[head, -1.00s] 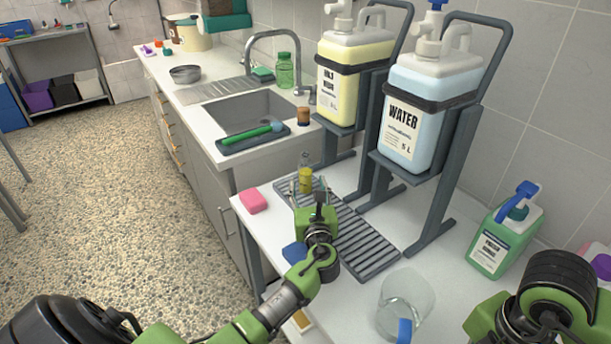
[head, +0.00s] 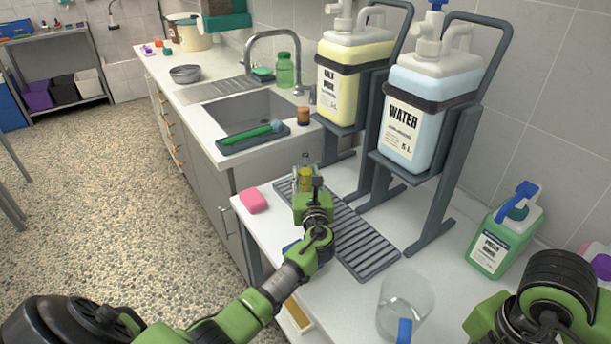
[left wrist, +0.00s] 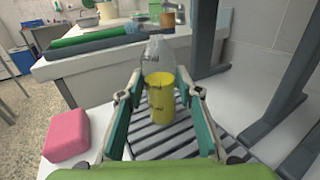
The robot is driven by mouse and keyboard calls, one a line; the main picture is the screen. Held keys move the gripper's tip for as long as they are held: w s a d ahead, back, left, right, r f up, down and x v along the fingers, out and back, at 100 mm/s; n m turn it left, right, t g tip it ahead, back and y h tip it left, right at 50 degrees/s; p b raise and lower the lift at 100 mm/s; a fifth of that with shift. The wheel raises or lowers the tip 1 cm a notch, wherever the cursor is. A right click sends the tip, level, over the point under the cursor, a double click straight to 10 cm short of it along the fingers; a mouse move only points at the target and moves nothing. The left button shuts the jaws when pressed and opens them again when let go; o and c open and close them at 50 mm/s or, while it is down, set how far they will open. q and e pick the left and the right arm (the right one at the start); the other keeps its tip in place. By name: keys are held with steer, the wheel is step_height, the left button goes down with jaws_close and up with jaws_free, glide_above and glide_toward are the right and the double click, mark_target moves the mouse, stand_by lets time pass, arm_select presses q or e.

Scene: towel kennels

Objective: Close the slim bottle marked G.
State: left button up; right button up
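A slim clear bottle with yellow liquid (head: 305,176) stands upright on the dark slatted rack (head: 366,246). In the left wrist view the bottle (left wrist: 161,98) is between my left gripper's fingers, with visible gaps beside it; its top looks clear, and I see no cap on it. Small dark marks show on it, but I cannot read a G. My left gripper (head: 306,182) is open around the bottle; its teal finger pads also show in the left wrist view (left wrist: 159,100). A blue item (head: 289,246) lies beside my left arm, partly hidden; I cannot tell what it is. My right gripper is out of view.
A pink block (head: 253,201) lies left of the rack. Two stands hold a yellow jug (head: 352,56) and a water jug (head: 433,85) behind it. The sink (head: 250,108) is beyond.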

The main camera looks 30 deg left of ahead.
arm_select(q)
steer(key=c, duration=0.5)
